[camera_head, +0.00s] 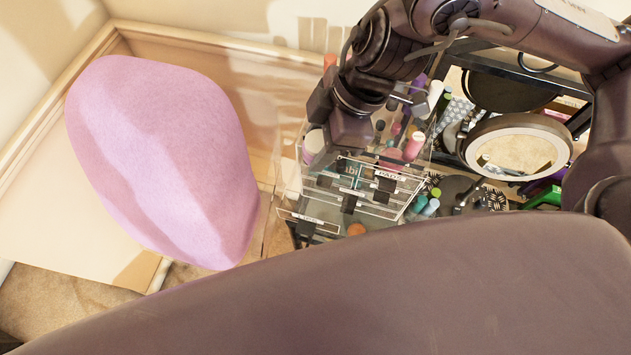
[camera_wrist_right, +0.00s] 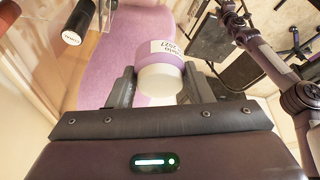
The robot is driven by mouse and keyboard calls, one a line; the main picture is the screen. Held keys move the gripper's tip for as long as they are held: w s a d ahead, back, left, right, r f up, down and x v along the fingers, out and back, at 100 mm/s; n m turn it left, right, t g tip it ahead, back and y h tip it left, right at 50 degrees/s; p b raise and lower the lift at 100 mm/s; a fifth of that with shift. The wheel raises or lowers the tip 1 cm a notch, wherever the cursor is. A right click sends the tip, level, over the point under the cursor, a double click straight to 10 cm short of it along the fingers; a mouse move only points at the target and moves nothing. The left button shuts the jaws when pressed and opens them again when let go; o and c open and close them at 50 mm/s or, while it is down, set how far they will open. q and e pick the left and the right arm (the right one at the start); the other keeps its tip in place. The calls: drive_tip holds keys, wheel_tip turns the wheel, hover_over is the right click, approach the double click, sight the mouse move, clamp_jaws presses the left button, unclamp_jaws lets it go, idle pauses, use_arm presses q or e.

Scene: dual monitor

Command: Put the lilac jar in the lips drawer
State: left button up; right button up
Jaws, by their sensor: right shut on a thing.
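The lilac jar (camera_wrist_right: 160,70) has a lilac band, a white end and a printed label. In the right wrist view it sits between the two fingers of my right gripper (camera_wrist_right: 157,85), which is shut on it. In the head view my right gripper (camera_head: 335,118) is above the left side of a clear drawer unit (camera_head: 365,190), with the jar (camera_head: 314,145) at its fingers. The unit has several clear drawers with black handles and small labels. A lower-left front (camera_head: 308,222) juts out from the others; I cannot surely read which is the lips drawer. My left gripper is out of view.
Bottles and cosmetics (camera_head: 412,145) crowd the top of the unit. A round mirror (camera_head: 515,148) stands to its right. A large pink cushioned shape (camera_head: 160,150) fills the left. A dark rounded surface covers the bottom of the head view.

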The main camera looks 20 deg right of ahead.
wheel_tip(320, 180, down, 13)
drive_tip(key=b, duration=0.3)
drive_tip(key=shift+a+r, duration=0.1)
drive_tip(key=shift+a, duration=0.05)
drive_tip(key=shift+f+b, duration=0.5)
drive_tip(key=shift+f, duration=1.3)
drive_tip(key=shift+f, duration=0.1)
drive_tip(key=o, duration=1)
drive_tip(key=shift+r, duration=0.25)
drive_tip(key=p+v, duration=0.2)
drive_tip(key=v, duration=0.9)
drive_tip(key=shift+s+r, duration=0.15)
drive_tip(key=shift+r, duration=0.2)
